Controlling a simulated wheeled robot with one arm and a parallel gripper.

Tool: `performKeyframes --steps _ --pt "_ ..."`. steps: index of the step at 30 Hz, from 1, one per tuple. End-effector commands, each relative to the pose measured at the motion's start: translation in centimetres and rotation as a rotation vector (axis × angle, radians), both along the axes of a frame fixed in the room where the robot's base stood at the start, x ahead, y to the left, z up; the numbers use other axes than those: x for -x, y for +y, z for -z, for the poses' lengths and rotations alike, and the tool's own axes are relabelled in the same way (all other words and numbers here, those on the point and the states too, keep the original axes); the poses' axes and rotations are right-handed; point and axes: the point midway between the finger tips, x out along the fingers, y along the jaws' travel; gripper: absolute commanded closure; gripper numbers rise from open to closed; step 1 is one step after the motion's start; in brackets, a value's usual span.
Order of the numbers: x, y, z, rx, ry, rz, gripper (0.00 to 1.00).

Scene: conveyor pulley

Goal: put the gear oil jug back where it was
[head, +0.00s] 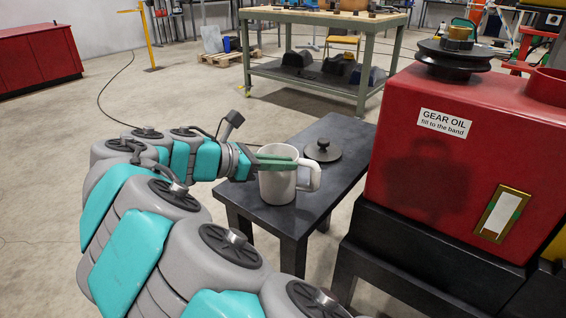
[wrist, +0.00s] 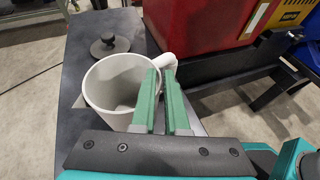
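The gear oil jug (head: 277,186) is a white, open-topped jug with its handle at the right. It is upright at the near part of a dark side table (head: 338,135); I cannot tell if its base touches the tabletop. In the wrist view the jug (wrist: 108,84) looks empty inside. My gripper (head: 297,161) reaches across the jug's rim from the left. Its green fingers (wrist: 162,75) are close together with the handle at their tips, and they appear shut on it. The fingers hide part of the rim and handle.
A dark round lid with a knob (head: 322,150) lies behind the jug on the table. A red gearbox (head: 455,140) labelled GEAR OIL stands close at the right, with a black pulley (head: 455,62) on top. A workbench (head: 322,20) is farther back. Open floor lies left.

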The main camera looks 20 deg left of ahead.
Motion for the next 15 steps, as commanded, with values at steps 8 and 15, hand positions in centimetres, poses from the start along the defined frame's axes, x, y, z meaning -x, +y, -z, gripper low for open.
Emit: performKeyframes --steps 8,15 --pt "0.00 -0.01 0.01 0.000 0.000 0.000 0.66" --pt "0.11 0.11 -0.26 -0.001 -0.001 0.000 0.66"
